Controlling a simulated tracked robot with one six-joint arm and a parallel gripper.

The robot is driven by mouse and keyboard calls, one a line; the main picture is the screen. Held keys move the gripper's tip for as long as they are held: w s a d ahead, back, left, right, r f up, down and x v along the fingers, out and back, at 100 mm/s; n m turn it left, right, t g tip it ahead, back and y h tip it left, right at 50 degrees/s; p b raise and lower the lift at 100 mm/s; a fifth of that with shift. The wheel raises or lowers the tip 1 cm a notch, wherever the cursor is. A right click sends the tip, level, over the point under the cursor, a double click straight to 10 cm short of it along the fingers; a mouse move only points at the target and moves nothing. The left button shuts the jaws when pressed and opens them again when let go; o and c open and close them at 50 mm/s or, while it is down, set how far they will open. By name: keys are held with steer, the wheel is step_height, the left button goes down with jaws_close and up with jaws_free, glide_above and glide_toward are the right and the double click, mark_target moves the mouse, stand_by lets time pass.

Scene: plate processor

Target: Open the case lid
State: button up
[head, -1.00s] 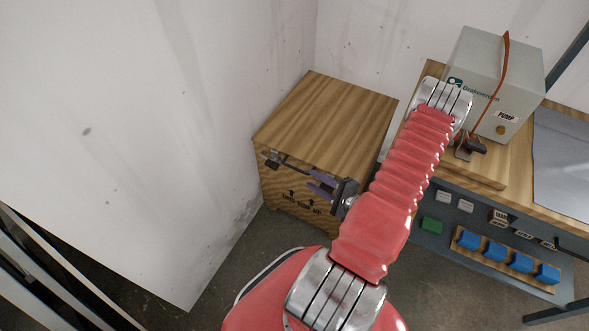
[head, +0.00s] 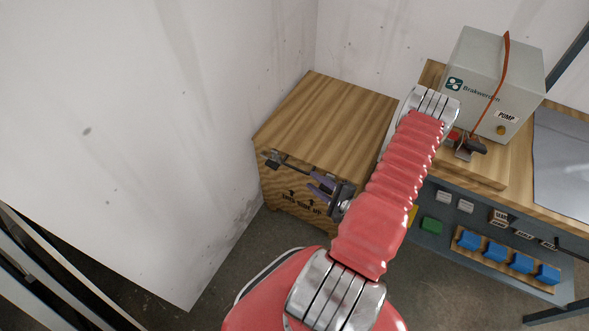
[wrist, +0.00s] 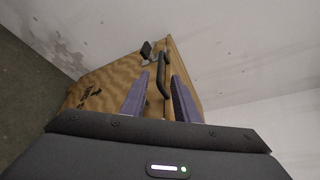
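The wooden case (head: 325,115) stands on the floor against the wall, its flat lid shut. A dark handle (head: 298,166) runs along the upper front edge, and a dark latch (head: 272,160) sits at its left end. In the wrist view the handle (wrist: 163,72) and the latch (wrist: 146,49) also show. My gripper (head: 321,187) is at the case's front, just below the top edge. Its two purple fingers are apart in the wrist view (wrist: 160,98), with the handle between and ahead of them. I cannot tell whether they touch it. My arm hides the case's right front.
A wooden-topped bench stands right of the case, with a grey pump box (head: 495,80) and a red cable on it. Blue blocks (head: 495,252) and a green block (head: 431,225) sit on its lower shelf. A white wall is close on the left.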

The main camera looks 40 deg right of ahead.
mark_target(295, 168)
steer(key=shift+x, duration=5.6)
steer(key=shift+s+f, duration=0.1)
jaws_close()
steer(key=shift+a, duration=0.2)
steer(key=shift+d, duration=0.1)
